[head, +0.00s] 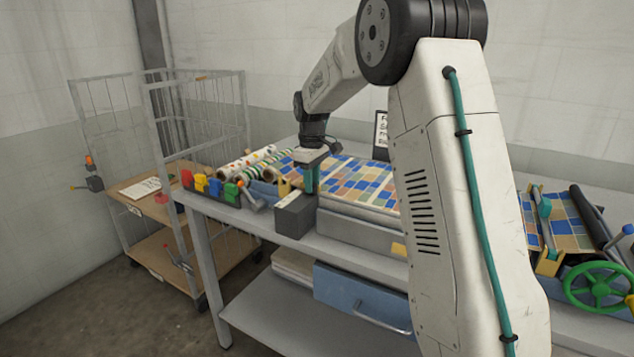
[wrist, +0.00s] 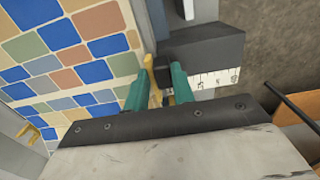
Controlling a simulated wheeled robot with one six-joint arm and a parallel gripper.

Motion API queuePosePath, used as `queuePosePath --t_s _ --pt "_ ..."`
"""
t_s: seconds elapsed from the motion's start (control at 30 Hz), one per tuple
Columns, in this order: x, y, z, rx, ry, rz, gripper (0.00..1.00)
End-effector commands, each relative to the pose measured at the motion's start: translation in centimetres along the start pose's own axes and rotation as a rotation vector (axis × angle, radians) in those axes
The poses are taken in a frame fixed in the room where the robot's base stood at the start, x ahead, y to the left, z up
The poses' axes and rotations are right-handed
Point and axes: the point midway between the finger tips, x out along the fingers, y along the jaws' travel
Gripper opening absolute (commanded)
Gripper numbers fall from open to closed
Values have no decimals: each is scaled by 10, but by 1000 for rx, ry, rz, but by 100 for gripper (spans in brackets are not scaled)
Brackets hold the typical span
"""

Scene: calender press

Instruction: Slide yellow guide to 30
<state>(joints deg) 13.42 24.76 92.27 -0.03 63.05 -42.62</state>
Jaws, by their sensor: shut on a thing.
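The yellow guide (wrist: 151,76) shows as a narrow yellow piece between the teal fingers of my gripper (wrist: 158,90) in the wrist view. My gripper is shut on it. A white scale strip (wrist: 215,79) with dark marks lies just right of the fingers, along a dark grey block (wrist: 205,48). Its figures are too small to read surely, and the guide's exact reading cannot be told. In the head view my gripper (head: 311,180) points down beside the grey block (head: 295,215), at the left end of the patterned sheet (head: 352,180). The fingers and my wrist hide most of the guide there.
Coloured clamps (head: 210,187) and patterned rolls (head: 250,160) lie left of my gripper. A wire-sided cart (head: 165,205) stands further left. A green handwheel (head: 598,287) is at the right. A blue drawer (head: 360,297) sits below the bench top. My arm hides the bench's middle.

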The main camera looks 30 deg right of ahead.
Motion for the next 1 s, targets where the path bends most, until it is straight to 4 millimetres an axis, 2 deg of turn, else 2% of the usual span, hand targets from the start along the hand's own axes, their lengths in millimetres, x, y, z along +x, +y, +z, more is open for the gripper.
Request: queuePosePath --t_s 0.07,0.1,0.13,0.47,0.57,0.8,1.0 --pt "-1 0 -1 -1 3 2 0" --pt "-1 0 -1 -1 3 2 33" --pt "-1 0 -1 -1 3 2 40" --pt "-4 1 0 1 3 2 40" --pt "-14 1 0 1 4 3 40" --pt "-56 1 0 1 5 3 40" --pt "-76 1 0 1 3 2 40"
